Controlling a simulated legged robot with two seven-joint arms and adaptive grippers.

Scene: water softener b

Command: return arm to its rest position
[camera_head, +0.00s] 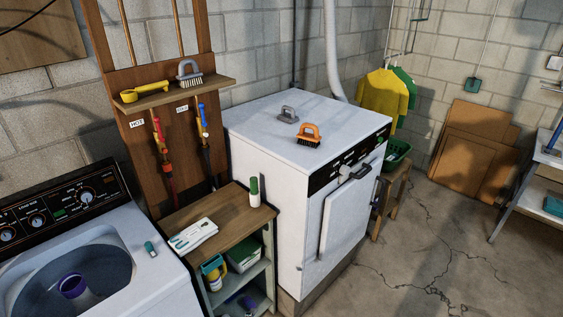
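Neither of my arms shows in the head view, and neither gripper is in view. I cannot see how either arm is posed or whether it holds anything. A white front-door machine (262,140) stands in the middle against the block wall. An orange-handled brush (308,135) and a grey-handled brush (288,114) rest apart on its top. No gripper touches anything in view.
A top-loading washer (128,226) with its tub open stands at the left. A small wood-topped shelf (232,214) stands between the machines, holding gloves (194,235) and a green-and-white bottle (254,191). Brown panels (472,150) lean on the right wall. The cracked floor (425,255) at right is clear.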

